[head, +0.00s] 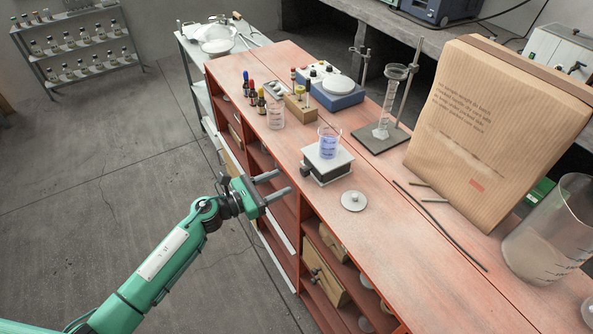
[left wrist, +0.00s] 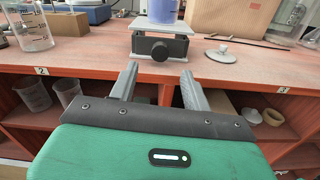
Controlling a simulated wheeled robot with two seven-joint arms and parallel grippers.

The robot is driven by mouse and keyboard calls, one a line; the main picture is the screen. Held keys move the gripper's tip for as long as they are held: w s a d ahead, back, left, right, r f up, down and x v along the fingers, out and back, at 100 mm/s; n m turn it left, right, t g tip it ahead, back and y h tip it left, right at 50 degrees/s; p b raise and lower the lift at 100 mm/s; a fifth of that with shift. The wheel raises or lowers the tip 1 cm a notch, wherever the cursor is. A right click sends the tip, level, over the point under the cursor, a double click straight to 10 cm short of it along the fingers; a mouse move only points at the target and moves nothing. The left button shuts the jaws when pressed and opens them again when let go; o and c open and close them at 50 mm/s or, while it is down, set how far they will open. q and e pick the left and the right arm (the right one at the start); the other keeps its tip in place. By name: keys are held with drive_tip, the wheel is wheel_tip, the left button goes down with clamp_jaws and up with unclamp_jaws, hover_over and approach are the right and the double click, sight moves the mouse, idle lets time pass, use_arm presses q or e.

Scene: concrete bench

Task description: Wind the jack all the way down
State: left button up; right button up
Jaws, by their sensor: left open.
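The lab jack (head: 328,173) stands on the red bench, with a pale top plate and a dark body. A beaker of violet-blue liquid (head: 328,147) stands upright on the plate. In the left wrist view the jack (left wrist: 143,46) shows its front, with a round dark knob (left wrist: 160,51) facing me. The plate sits close above the body. My left gripper (head: 284,183) is open and empty, off the bench's front edge. Its fingers (left wrist: 158,78) point at the jack, one to each side below the knob, apart from it. My right gripper is not in view.
An empty beaker (head: 276,117), dropper bottles (head: 257,100) and a blue-based balance (head: 337,95) stand behind. A stand (head: 381,138), paper sack (head: 495,130) and large beaker (head: 550,235) stand right. Shelves lie below the bench edge.

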sight(302, 173)
use_arm(q)
drive_tip(key=p+x, duration=0.1)
drive_tip(key=x, duration=0.5)
drive_tip(key=shift+w+d, duration=0.15)
drive_tip(key=shift+d, duration=0.05)
drive_tip(key=c, duration=1)
